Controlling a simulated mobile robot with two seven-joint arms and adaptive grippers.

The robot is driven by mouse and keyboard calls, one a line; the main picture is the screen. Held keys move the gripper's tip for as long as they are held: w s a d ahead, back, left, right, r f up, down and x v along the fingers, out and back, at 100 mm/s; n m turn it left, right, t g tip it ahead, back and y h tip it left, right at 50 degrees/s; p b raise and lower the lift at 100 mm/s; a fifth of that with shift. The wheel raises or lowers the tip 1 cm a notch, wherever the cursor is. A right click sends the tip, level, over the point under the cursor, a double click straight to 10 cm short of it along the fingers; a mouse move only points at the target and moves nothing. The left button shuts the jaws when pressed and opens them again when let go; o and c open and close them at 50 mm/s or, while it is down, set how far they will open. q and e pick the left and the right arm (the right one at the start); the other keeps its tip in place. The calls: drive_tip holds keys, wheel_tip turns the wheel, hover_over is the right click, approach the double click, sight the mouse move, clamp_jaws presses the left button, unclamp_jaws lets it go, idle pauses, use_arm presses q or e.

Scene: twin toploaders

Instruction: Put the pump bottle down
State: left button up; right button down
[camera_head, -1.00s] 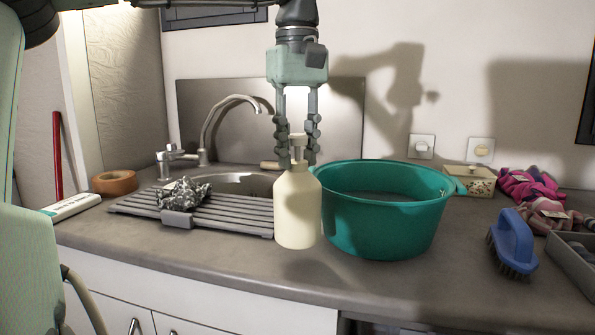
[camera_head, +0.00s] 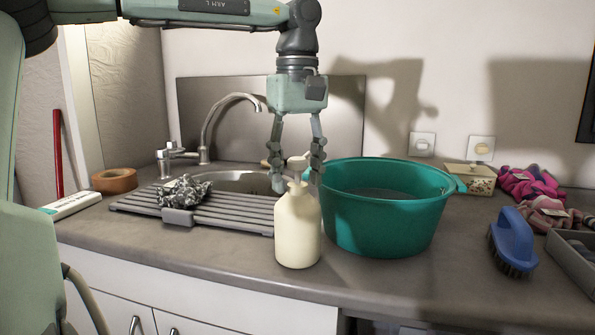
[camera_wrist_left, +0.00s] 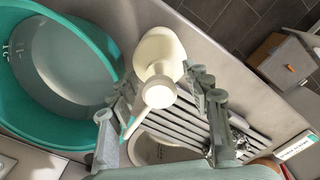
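The cream pump bottle (camera_head: 297,232) stands upright on the grey counter (camera_head: 225,258), just left of the teal basin and in front of the sink. My left gripper (camera_head: 297,180) hangs above it from behind, its two fingers spread open on either side of the pump head and neck. In the left wrist view, the bottle (camera_wrist_left: 160,50) shows from above between the open fingers, with visible gaps on both sides. My right gripper is in neither view.
A teal basin (camera_head: 385,225) stands close to the bottle's right. A slatted drainer (camera_head: 235,211) with crumpled foil (camera_head: 185,190) lies to the left. A blue brush (camera_head: 514,243) is at the right. The counter's front edge is near the bottle.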

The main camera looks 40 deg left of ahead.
use_arm(q)
wheel_tip(320, 180, up, 12)
drive_tip(key=shift+r, duration=0.15)
idle(0.5)
